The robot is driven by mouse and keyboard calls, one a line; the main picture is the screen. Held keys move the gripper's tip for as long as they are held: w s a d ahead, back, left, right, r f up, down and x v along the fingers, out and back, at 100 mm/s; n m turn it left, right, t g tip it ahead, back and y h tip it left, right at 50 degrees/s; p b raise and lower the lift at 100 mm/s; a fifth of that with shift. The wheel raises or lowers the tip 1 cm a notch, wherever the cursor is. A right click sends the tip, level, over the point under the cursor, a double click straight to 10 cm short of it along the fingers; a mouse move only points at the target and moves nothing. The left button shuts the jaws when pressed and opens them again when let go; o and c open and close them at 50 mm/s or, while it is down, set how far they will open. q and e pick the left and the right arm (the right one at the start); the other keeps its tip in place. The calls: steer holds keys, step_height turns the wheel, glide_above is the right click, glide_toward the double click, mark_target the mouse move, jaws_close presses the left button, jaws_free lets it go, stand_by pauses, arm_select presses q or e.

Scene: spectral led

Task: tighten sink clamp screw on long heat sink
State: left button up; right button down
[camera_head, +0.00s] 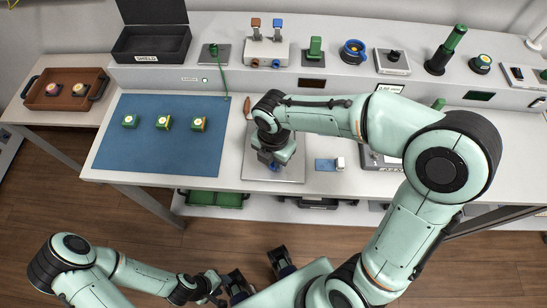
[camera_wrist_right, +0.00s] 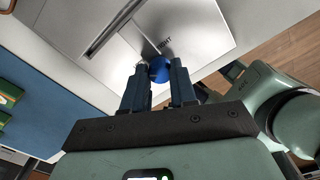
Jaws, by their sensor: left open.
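A blue round screw knob (camera_wrist_right: 160,68) stands on a light metal plate beside the printed word "RIGHT". It also shows as a small blue spot in the head view (camera_head: 275,168). The plate (camera_head: 295,176) lies on the workbench. A long dark-edged bar (camera_wrist_right: 112,28), perhaps the long heat sink, runs across it in the wrist view. My right gripper (camera_head: 269,162) points down over the plate, its fingers (camera_wrist_right: 160,78) closed around the blue knob, one on each side. My left gripper (camera_head: 259,272) is open and empty in front of the bench. My right arm hides part of the plate.
A blue mat (camera_head: 150,155) left of the plate bears several small green-and-yellow blocks. A blue-and-white item (camera_head: 328,164) lies right of the plate. A raised shelf behind carries a black bin (camera_head: 151,43), fixtures and tools. A brown tray (camera_head: 66,89) stands far left.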

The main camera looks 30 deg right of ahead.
steer(key=shift+m, duration=0.4)
steer(key=m, duration=0.3)
steer(key=shift+m, duration=0.4)
steer(key=m, duration=0.5)
steer(key=shift+m+b, duration=0.3)
steer(key=m, duration=0.5)
steer(key=shift+b, duration=0.35)
steer(key=m, duration=0.4)
steer(key=shift+m+b, duration=0.3)
steer(key=c, duration=0.9)
jaws_free()
